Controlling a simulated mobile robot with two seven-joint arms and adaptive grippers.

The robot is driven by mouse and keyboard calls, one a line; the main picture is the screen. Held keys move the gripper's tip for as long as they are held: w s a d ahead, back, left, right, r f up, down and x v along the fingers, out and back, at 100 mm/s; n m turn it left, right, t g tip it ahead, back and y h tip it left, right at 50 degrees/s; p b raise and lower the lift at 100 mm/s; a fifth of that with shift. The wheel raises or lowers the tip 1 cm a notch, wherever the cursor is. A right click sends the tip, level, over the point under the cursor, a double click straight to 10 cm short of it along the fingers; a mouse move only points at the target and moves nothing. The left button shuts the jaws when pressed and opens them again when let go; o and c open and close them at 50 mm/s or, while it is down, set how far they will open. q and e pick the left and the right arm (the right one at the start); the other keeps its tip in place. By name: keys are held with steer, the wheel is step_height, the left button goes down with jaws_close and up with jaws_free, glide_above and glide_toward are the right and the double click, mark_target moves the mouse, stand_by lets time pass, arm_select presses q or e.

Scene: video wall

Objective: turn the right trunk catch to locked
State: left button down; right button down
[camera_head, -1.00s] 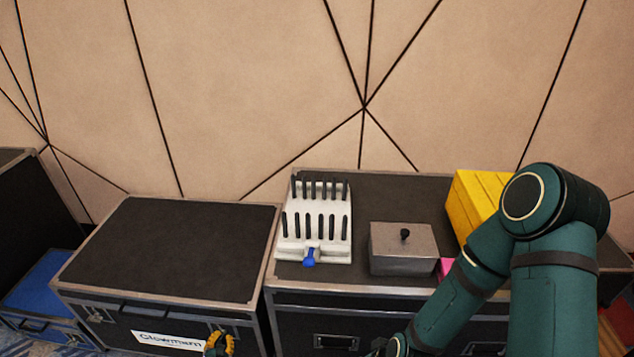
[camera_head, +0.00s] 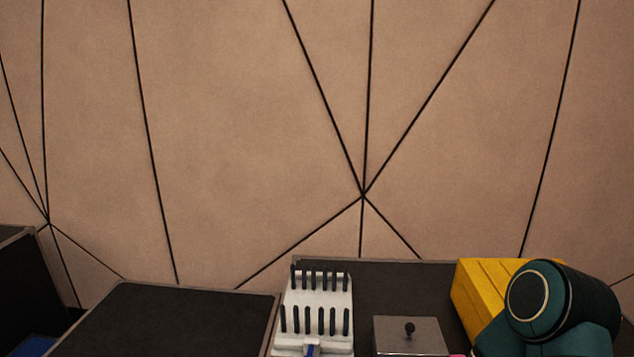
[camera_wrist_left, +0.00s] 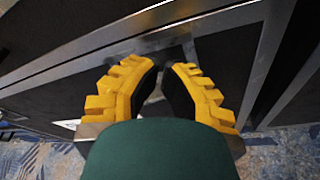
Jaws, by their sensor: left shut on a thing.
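The black trunk (camera_head: 165,325) with metal edges stands at the lower left of the head view, where only its lid shows. In the left wrist view its dark front (camera_wrist_left: 95,95) and a metal edge strip (camera_wrist_left: 140,22) run diagonally. My left gripper (camera_wrist_left: 164,78) has yellow, ridged fingers with dark pads. They are closed in at the trunk front, below the metal edge, on the right trunk catch. The catch is mostly hidden between the fingertips, so its turn position cannot be told. My right gripper is out of view; part of my right arm shows at the lower right.
A second black case (camera_head: 390,282) stands right of the trunk. It carries a white rack with black pegs (camera_head: 317,313), a grey box with a black knob (camera_head: 408,338) and a yellow block (camera_head: 482,290). Patterned carpet (camera_wrist_left: 275,150) lies below.

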arm_select(q)
steer(key=shift+a+f, duration=0.15)
steer(key=shift+f, duration=0.25)
stand_by(0.3)
steer(key=shift+r, duration=0.1)
steer(key=f+p+v, duration=0.1)
steer(key=p+v, duration=0.2)
steer(key=v, duration=0.3)
steer(key=shift+a+r+p, duration=0.2)
steer(key=shift+p, duration=0.2)
stand_by(0.5)
